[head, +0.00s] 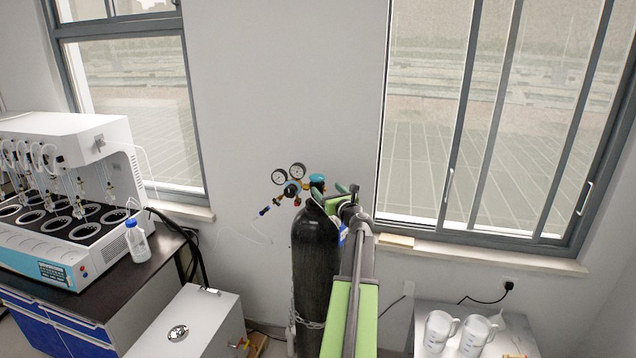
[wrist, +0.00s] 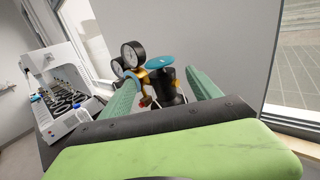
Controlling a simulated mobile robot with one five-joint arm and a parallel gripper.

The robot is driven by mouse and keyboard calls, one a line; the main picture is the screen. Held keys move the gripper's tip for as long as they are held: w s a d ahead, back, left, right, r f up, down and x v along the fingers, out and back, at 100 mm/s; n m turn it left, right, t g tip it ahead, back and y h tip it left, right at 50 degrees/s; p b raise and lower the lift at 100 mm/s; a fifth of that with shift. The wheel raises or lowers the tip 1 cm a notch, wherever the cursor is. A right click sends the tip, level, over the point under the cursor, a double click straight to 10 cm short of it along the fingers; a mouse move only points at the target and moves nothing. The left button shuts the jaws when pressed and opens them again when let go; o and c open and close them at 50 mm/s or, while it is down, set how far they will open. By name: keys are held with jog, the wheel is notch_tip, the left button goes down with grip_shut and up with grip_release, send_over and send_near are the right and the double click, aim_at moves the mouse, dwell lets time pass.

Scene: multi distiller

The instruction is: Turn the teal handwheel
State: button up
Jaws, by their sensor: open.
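The teal handwheel (head: 317,178) sits on top of the valve of a black gas cylinder (head: 311,260). In the wrist view the handwheel (wrist: 160,62) shows as a flat teal disc, between and just beyond my two green fingers. My gripper (head: 333,196) is open and empty, just right of the handwheel in the head view. In the wrist view my gripper (wrist: 167,72) has its fingers spread to either side of the valve. I cannot tell whether a finger touches it.
A regulator with two round gauges (head: 288,174) is attached left of the valve. A white distiller (head: 70,200) and a clear bottle (head: 137,241) stand on the left bench. A white box (head: 190,325) stands left of the cylinder. White jugs (head: 456,333) stand at right.

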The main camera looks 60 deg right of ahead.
aim_at(319, 181)
jog(key=x, duration=0.8)
jog(key=shift+w+d, duration=0.1)
jog(key=shift+w, duration=0.1)
jog(key=c, duration=1.2)
